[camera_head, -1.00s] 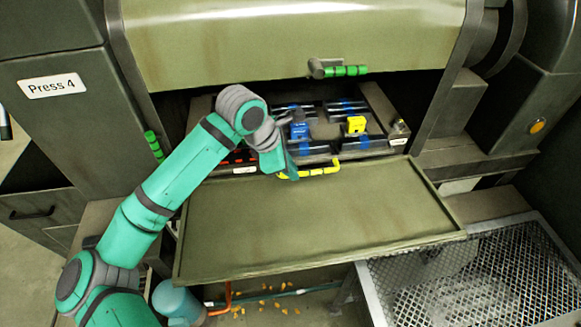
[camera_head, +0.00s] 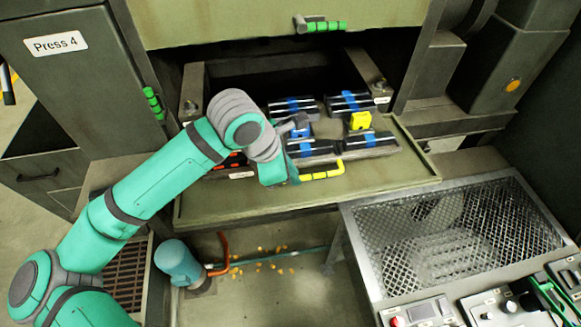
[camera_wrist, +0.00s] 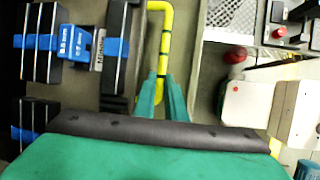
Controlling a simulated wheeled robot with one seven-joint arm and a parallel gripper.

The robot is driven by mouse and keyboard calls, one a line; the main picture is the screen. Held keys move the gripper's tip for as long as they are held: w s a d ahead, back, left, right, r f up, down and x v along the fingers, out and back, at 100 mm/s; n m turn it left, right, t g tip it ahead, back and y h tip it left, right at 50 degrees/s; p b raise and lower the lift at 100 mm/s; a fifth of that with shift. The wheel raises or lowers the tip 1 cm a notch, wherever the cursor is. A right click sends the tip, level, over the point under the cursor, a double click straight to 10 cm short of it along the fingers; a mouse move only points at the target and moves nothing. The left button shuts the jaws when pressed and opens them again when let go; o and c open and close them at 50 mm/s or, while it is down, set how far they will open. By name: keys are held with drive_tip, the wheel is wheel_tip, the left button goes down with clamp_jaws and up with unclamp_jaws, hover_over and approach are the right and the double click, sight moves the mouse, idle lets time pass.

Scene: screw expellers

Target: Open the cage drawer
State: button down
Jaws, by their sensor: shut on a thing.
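The cage drawer (camera_head: 381,145) carries dark bar blocks with blue bands, a blue tag (camera_head: 300,129) and a yellow tag (camera_head: 360,120). It sits pulled out over the flat green shelf, with a dark gap behind it. Its yellow handle (camera_head: 325,172) is at the front and also shows in the wrist view (camera_wrist: 165,45). My gripper (camera_head: 293,178) is shut on the yellow handle near its left end. In the wrist view my fingertips (camera_wrist: 162,90) close around the handle's bar. My arm hides part of the drawer's left side.
The green shelf (camera_head: 230,208) has bare room in front of the drawer. A green handle (camera_head: 325,26) is on the cover above. A mesh-topped bin (camera_head: 455,235) stands at right, with control boxes (camera_head: 420,312) in front. A blue cylinder (camera_head: 175,262) is below.

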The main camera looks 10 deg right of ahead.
drive_tip(key=shift+s, duration=0.15)
drive_tip(key=c, duration=1.8)
unclamp_jaws()
drive_tip(key=shift+r, duration=0.1)
drive_tip(key=v, duration=1)
drive_tip(key=shift+a+r, duration=0.15)
drive_tip(key=shift+r, duration=0.1)
drive_tip(key=shift+s+a, duration=0.1)
